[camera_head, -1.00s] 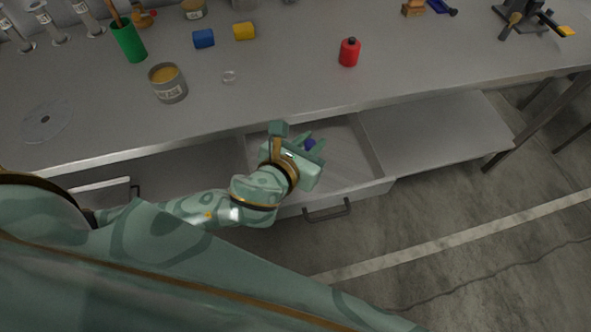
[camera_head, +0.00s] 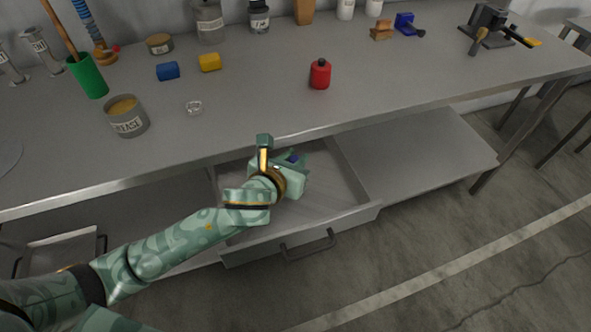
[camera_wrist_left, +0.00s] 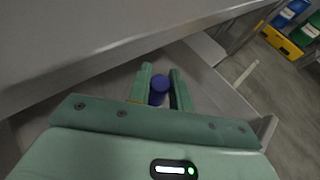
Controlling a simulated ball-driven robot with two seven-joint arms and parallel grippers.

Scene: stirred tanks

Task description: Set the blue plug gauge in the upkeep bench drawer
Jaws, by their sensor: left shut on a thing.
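The blue plug gauge (camera_wrist_left: 159,88) is a dark blue cylinder held between the two fingers of my left gripper (camera_wrist_left: 160,85). In the head view only a small blue patch of the gauge (camera_head: 293,158) shows, the rest hidden by the gripper (camera_head: 294,165). The gripper is shut on the gauge, over the back part of the open bench drawer (camera_head: 345,217), close to the bench's front edge. I cannot tell how high above the drawer floor the gauge is. The visible drawer floor looks empty. My right gripper is not in view.
The bench top (camera_head: 250,110) overhangs the back of the drawer. On it stand a red bottle (camera_head: 320,75), a grease tin (camera_head: 127,117), a green cup (camera_head: 88,77), and blue (camera_head: 167,71) and yellow (camera_head: 209,62) blocks. A lower shelf (camera_head: 415,150) lies right of the drawer.

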